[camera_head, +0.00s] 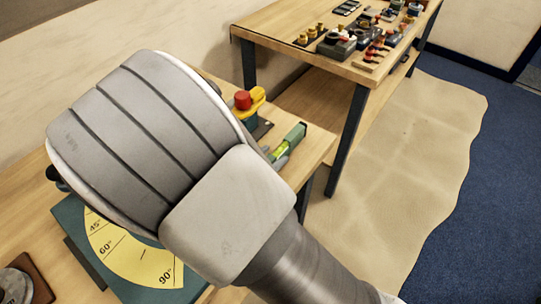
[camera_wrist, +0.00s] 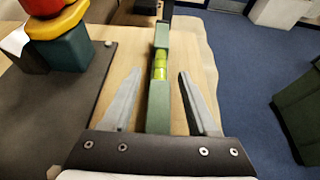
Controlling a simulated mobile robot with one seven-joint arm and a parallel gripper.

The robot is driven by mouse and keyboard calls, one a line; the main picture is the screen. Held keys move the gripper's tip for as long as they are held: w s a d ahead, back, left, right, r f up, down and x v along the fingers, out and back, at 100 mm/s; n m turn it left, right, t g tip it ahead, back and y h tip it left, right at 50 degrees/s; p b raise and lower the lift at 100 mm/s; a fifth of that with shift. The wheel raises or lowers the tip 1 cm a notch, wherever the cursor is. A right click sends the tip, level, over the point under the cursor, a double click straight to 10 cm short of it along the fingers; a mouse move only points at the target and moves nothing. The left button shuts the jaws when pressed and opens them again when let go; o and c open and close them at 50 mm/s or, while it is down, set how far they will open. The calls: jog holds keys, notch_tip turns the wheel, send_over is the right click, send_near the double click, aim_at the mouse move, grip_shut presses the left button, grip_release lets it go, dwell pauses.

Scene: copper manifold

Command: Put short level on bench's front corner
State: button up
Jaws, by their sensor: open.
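The short level is a green bar with a bright yellow-green vial (camera_wrist: 160,66). It lies on the wooden bench (camera_wrist: 203,67), close to the bench's end, and also shows in the head view (camera_head: 290,143), partly hidden by my arm. My gripper (camera_wrist: 159,74) is open, with one finger on each side of the level and a gap showing on both sides. I cannot tell how far above the bench the fingertips are. The bare front corner of the bench (camera_head: 325,146) lies just right of the level.
A red-and-yellow item on a green block (camera_head: 243,101) stands left of the level on a dark plate (camera_wrist: 75,100). A yellow angle scale (camera_head: 115,250) lies at lower left. A second bench (camera_head: 275,23) with fittings stands behind. Tan sheeting and blue carpet cover the floor.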

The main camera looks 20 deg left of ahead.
jog(key=shift+r, duration=0.25)
jog(key=p+v, duration=0.1)
jog(key=v, duration=1.1)
jog(key=w+d+r+m+g+h, duration=0.1)
jog(key=w+d+r+m+g, duration=0.25)
jog(key=d+m, duration=0.5)
jog(key=w+d+r+m+g+h, duration=0.15)
jog(key=d+r+m+g, duration=0.35)
jog(key=d, duration=0.6)
jog(key=s+d+r+m+y, duration=0.3)
jog(key=d+r+m, duration=0.1)
jog(key=d+m, duration=0.3)
jog(key=s+d+r+m+t+y, duration=0.1)
jog(key=s+d+r+m+y, duration=0.2)
jog(key=m, duration=0.9)
jog(key=d+r, duration=0.2)
jog(key=d, duration=0.2)
jog(key=shift+s+d+r, duration=0.2)
jog(key=shift+d+r, duration=0.05)
jog(key=shift+r, duration=0.05)
